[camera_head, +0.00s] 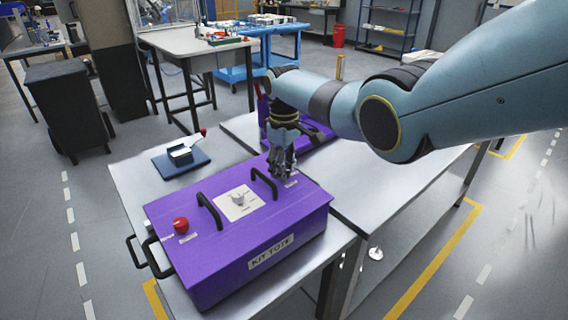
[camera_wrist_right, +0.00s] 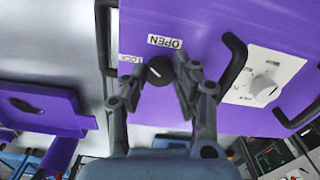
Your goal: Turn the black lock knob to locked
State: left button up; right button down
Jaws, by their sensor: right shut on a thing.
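The purple kit tote (camera_head: 215,255) stands on the near metal table. Its black lock knob (camera_wrist_right: 158,71) sits on the purple face, between the labels OPEN (camera_wrist_right: 164,42) and LOCK (camera_wrist_right: 126,59). In the wrist view the knob carries a small pale mark, but I cannot tell for sure which label it faces. My right gripper (camera_head: 283,172) points down at the tote's far right corner, and its fingers hide the knob in the head view. In the wrist view my right gripper (camera_wrist_right: 150,76) has a finger on each side of the knob and is shut on it. My left gripper is not in view.
Two black handles (camera_head: 209,211), a white dial (camera_head: 238,199) and a red button (camera_head: 181,225) rise from the tote's top close by. A second purple housing (camera_head: 312,136) stands behind. A blue block with a lever (camera_head: 181,158) lies at the left. The table at right is clear.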

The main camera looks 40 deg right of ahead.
jog(key=n, duration=0.3)
jog(key=shift+n+p, duration=0.3)
jog(key=shift+p, duration=0.05)
jog(key=shift+a+n, duration=0.1)
jog(key=shift+n, duration=1.8)
jog(key=c, duration=1)
grip_release()
jog(key=shift+r, duration=0.1)
notch_tip(320, 180, up, 12)
jog(key=shift+f, duration=0.1)
